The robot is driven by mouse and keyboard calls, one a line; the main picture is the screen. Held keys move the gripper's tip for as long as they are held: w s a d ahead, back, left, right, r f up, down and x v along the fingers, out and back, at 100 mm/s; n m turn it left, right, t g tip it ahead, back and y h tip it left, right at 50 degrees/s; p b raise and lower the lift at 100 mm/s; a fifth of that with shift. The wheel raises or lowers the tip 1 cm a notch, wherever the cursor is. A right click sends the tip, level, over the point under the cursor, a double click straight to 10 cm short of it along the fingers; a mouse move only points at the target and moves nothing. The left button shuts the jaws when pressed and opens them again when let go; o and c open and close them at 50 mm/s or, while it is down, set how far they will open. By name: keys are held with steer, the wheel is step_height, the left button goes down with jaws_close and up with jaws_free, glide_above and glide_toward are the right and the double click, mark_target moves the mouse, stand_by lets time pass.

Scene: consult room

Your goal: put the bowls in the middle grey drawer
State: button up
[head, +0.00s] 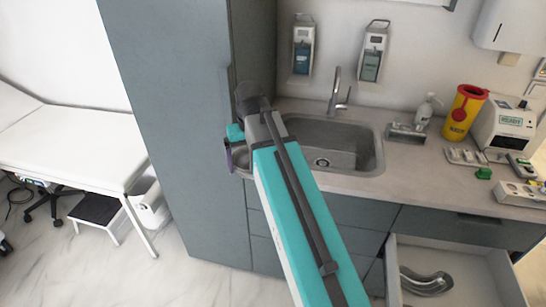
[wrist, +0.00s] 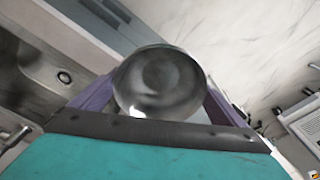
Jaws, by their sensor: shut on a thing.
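My gripper (head: 234,153) is at the left end of the sink counter, in front of the tall grey cabinet. In the wrist view its purple fingers (wrist: 158,98) are shut on a round, shiny steel bowl (wrist: 158,82). In the head view the held bowl is mostly hidden by my arm. A drawer (head: 462,262) stands open at the lower right, under the counter. A curved steel kidney-shaped bowl (head: 426,283) lies inside it on the left. The head view cuts off the drawer's lower part, so I cannot tell which level it is.
The sink (head: 335,135) and its tap (head: 337,92) are just right of my gripper. A yellow sharps bin (head: 463,113), a soap bottle (head: 425,110) and devices crowd the right counter. The tall cabinet (head: 178,100) stands at left. A white examination couch (head: 70,145) is farther left.

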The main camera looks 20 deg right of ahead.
mark_target(234, 163)
steer(key=shift+n, duration=0.5)
steer(key=a, duration=0.5)
steer(key=shift+w+a+r+p, duration=0.15)
steer(key=shift+w+a+p, duration=0.15)
steer(key=shift+w+a, duration=0.05)
steer(key=shift+d, duration=0.15)
